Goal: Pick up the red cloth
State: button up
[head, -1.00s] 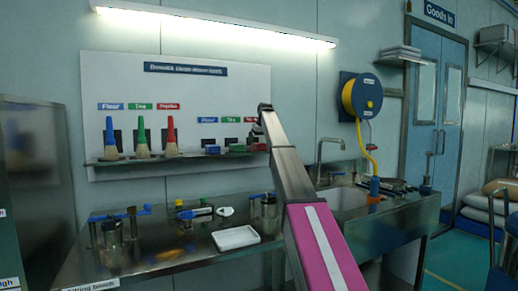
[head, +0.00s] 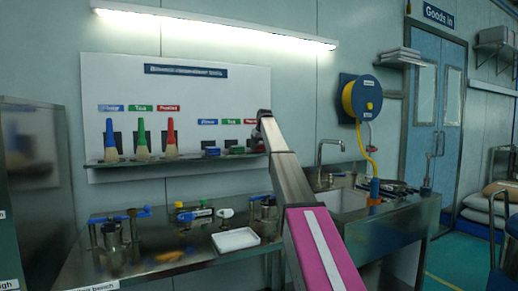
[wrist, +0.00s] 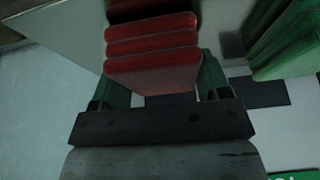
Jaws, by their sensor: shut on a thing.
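The red cloth (wrist: 152,50) is a folded stack of several layers in the middle of the wrist view. My gripper (wrist: 158,76) has its green fingers on either side of it and is shut on it. In the head view my gripper (head: 262,135) is at the right end of the wall shelf and mostly hides the red cloth. From these views I cannot tell whether the cloth still touches the shelf.
A green cloth (wrist: 285,45) lies close beside the red one, with a blue cloth (head: 211,152) further left. The shelf (head: 185,158) also holds blue, green and red brushes (head: 170,137). Below is a metal bench with a white tray (head: 236,240); a tap (head: 320,152) stands right.

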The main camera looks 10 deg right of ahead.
jog(key=r, duration=0.4)
jog(key=shift+a+r, duration=0.15)
jog(key=shift+a, duration=0.05)
jog(key=s+a+r, duration=0.5)
jog(key=a+r, duration=0.1)
jog(key=a, duration=0.4)
jog(key=shift+s+r, duration=0.15)
jog(key=shift+r, duration=0.05)
